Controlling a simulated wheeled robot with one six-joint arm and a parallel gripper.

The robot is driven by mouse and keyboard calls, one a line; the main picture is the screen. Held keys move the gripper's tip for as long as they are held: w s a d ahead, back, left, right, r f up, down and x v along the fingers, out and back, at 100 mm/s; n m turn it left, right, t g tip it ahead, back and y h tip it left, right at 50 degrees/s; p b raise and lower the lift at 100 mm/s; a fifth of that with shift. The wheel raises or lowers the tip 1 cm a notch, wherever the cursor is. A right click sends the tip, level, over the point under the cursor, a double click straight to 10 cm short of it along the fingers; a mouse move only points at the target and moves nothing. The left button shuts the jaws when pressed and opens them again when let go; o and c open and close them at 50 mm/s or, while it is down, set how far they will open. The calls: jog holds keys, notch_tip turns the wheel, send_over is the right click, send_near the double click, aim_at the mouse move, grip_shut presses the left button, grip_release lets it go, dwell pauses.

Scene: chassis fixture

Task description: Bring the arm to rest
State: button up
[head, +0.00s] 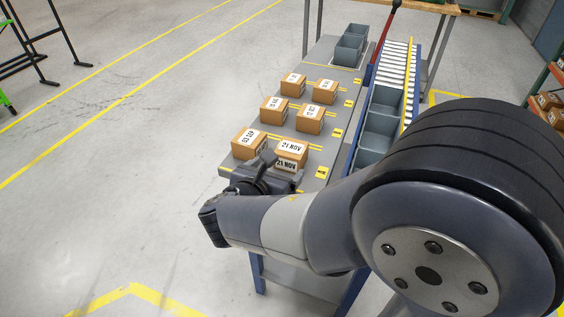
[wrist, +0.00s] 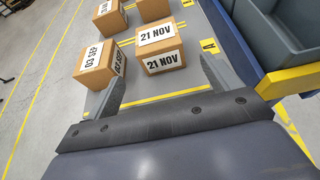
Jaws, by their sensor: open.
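My arm reaches from the lower right across the head view, with my gripper (head: 266,165) over the near end of the grey table. In the wrist view my gripper (wrist: 160,88) shows its two fingers spread wide apart, with nothing between them at the tips. A brown box labelled 21 NOV (head: 291,152) sits on the table just beyond the gripper. The same 21 NOV box (wrist: 160,52) stands ahead of the fingers in the wrist view. Whether a finger touches it cannot be told. A box labelled 03 SEP (head: 249,144) stands to its left.
Several more labelled boxes (head: 310,118) stand in rows farther along the table (head: 232,160). Grey bins (head: 378,140) sit on a roller conveyor (head: 396,62) to the right. More grey bins (head: 347,50) are at the table's far end. The floor (head: 110,150) on the left is open.

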aim_at(290, 149)
jog(key=shift+s+a+r, duration=0.2)
jog(key=shift+s, duration=0.25)
jog(key=x, duration=0.4)
jog(key=b+x, duration=0.1)
jog(key=x, duration=0.7)
jog(key=shift+w+d+f, duration=0.1)
jog(key=shift+f, duration=0.4)
notch_tip(290, 149, up, 3)
jog(key=shift+f+p, duration=0.15)
jog(key=shift+p, duration=0.2)
jog(key=shift+r, duration=0.3)
